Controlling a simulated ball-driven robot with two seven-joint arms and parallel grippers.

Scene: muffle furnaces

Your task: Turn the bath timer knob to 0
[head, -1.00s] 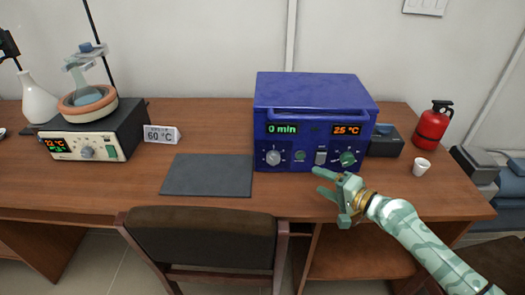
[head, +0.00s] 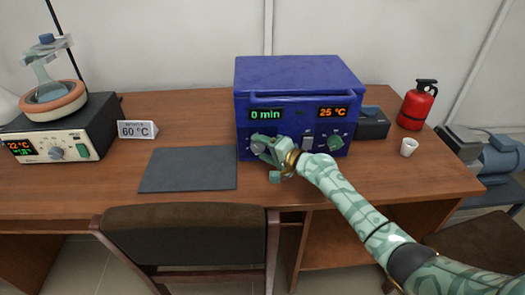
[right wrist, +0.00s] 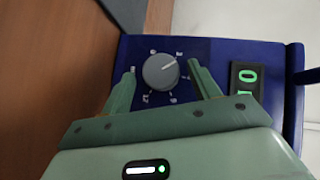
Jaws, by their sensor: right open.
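The blue box (head: 300,75) stands on the desk with a green "0 min" display (head: 266,114) and an orange "25 °C" display (head: 333,112). Its left knob is grey and round; in the right wrist view this timer-side knob (right wrist: 158,72) shows whole, with a pale pointer line toward the upper right and a ring of small marks. My right gripper (head: 263,146) is open in front of it. In the right wrist view, the fingers (right wrist: 162,80) lie on either side of the knob with gaps; contact is not visible. My left gripper is not in view.
A heating bath (head: 60,140) with a flask and a "60 °C" sign (head: 137,130) stand left. A grey mat (head: 188,169) is bare.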

